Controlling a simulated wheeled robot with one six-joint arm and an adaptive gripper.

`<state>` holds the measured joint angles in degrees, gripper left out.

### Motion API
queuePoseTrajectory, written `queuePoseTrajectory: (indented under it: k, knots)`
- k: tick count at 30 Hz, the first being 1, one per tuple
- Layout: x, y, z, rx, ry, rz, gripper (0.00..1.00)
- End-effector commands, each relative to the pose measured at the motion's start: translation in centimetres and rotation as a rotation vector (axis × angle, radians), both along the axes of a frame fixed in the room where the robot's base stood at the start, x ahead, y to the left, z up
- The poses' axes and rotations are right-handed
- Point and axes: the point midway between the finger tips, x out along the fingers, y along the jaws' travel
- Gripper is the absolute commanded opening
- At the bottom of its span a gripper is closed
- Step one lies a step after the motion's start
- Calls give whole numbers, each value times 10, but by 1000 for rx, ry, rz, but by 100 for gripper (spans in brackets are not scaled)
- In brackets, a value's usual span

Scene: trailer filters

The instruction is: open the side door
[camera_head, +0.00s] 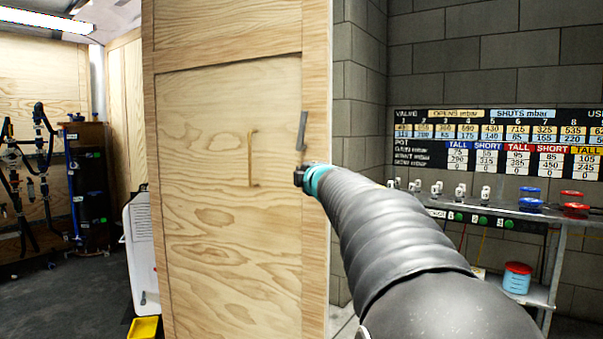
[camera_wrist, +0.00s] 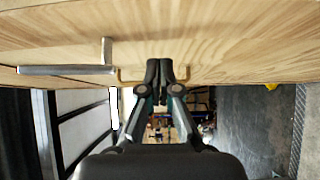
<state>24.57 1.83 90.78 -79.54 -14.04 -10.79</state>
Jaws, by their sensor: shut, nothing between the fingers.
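The side door appears to be the pale wooden panel (camera_head: 215,225) with a framed border, standing upright in the middle of the head view. It carries a thin brass pull (camera_head: 252,158) and, near its right edge, a grey metal handle (camera_head: 302,131). My gripper (camera_head: 300,178) is just below the grey handle, in front of the right border. In the wrist view my gripper (camera_wrist: 160,72) is shut and empty. Whether the door is ajar is unclear.
Left of the panel is a room with dark floor, a dark cabinet (camera_head: 88,175) and hanging harnesses (camera_head: 40,150). A yellow bin (camera_head: 144,328) and a white panel (camera_head: 141,250) stand beside the door. Right are a block wall, a chart (camera_head: 500,140) and a bench (camera_head: 480,215).

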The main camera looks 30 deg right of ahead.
Motion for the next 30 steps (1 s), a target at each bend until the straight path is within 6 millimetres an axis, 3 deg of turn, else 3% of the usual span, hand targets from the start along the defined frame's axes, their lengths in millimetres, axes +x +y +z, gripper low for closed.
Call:
queuePoseTrajectory:
  k: [11,19,30]
  knots:
    - [-3,3,0,0,0,-1,0]
    - [-19,29,0,0,-1,-5,0]
    - [-78,7,2,0,0,-5,0]
